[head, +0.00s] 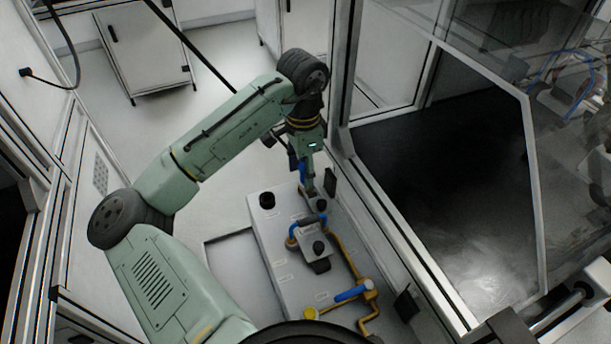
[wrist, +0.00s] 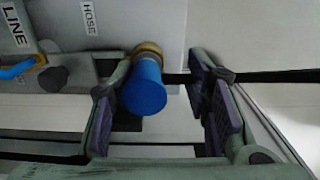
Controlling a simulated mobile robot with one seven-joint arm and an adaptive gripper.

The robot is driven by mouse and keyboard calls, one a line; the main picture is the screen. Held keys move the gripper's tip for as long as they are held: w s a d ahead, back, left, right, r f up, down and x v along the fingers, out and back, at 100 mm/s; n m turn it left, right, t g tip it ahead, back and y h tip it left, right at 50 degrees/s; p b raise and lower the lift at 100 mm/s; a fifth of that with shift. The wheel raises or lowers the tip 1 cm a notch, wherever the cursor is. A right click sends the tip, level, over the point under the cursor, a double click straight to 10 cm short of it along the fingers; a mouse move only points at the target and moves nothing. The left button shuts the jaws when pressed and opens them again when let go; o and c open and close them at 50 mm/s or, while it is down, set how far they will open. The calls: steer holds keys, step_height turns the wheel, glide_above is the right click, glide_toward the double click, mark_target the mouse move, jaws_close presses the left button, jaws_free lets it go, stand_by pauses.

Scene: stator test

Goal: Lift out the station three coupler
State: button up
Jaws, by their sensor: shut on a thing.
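A blue coupler (wrist: 145,92) with a brass collar sits between the two finger pads of my gripper (wrist: 163,88) in the wrist view, close to the "HOSE" label. My gripper is shut on it; the left pad lies close against the blue body, while a gap shows towards the right pad. In the head view my gripper (head: 309,188) reaches down to the far end of the white station box (head: 275,245). The coupler is mostly hidden there. I cannot tell from the pictures whether it is seated or free, and no station number is readable.
A blue-handled pipe fitting (head: 352,293), a yellow cap (head: 310,313) and a black knob (head: 266,200) are on the box. A black hose or rod (wrist: 265,77) runs right behind the coupler. A framed glass enclosure (head: 440,170) stands close on the right.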

mark_target(303, 163)
steer(key=c, duration=0.5)
steer(key=shift+o, duration=0.2)
steer(key=shift+r, duration=0.1)
steer(key=shift+r, duration=0.6)
step_height(303, 163, up, 2)
steer(key=shift+r+b, duration=0.1)
steer(key=shift+b, duration=0.45)
steer(key=s+a, duration=0.3)
steer(key=a, duration=0.5)
steer(key=s+a+r+b, duration=0.1)
steer(key=s+a, duration=0.3)
steer(key=a, duration=0.4)
steer(key=shift+a+r, duration=0.25)
steer(key=shift+a, duration=0.05)
